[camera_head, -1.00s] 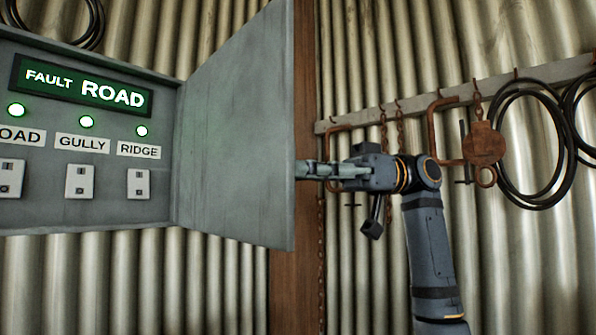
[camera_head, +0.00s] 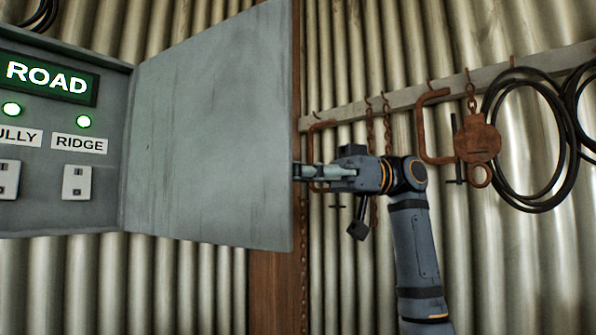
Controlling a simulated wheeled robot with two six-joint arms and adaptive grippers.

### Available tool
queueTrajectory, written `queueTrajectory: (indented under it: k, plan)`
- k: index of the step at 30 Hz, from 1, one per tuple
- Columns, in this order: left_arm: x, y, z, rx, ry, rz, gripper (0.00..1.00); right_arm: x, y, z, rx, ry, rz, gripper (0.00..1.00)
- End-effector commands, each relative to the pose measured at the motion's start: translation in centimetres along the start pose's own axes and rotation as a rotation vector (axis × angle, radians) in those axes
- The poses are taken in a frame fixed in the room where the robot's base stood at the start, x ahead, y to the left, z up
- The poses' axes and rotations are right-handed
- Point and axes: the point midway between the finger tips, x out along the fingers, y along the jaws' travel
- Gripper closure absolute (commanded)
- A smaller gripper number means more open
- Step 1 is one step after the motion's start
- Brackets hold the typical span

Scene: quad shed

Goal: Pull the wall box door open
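The grey wall box (camera_head: 60,227) is at the left, cut off by the picture edge. Its door (camera_head: 210,130) stands wide open, hinged on the box's right side and swung out toward me. My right gripper (camera_head: 305,171) is at the door's free edge, its fingers level and pointing left. The fingertips reach the edge or pass behind it, so I cannot tell whether they grip anything. No handle shows on the visible door face. My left gripper is not in view.
Inside the box are a lit ROAD sign (camera_head: 47,78), green lamps and switches (camera_head: 77,183). Behind my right arm, a wall rail (camera_head: 400,105) carries chains, a rusty clamp (camera_head: 430,125), a rusty pulley (camera_head: 477,140) and coiled black cable (camera_head: 530,140). A wooden post (camera_head: 272,290) stands behind the door.

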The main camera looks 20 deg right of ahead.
Motion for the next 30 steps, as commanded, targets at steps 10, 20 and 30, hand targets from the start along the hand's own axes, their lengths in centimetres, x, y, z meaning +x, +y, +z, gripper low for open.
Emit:
queueTrajectory:
  k: [10, 20, 30]
  plan:
    - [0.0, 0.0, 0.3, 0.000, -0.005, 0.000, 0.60, 0.1, 0.1, 0.0, 0.002, 0.001, 0.001, 0.66]
    - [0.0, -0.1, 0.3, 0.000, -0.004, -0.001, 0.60, -0.9, 0.1, -0.1, 0.001, 0.000, 0.002, 0.66]
    - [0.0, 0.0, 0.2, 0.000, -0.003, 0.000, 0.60, -8.7, 0.2, -0.1, 0.003, 0.001, 0.002, 0.66]
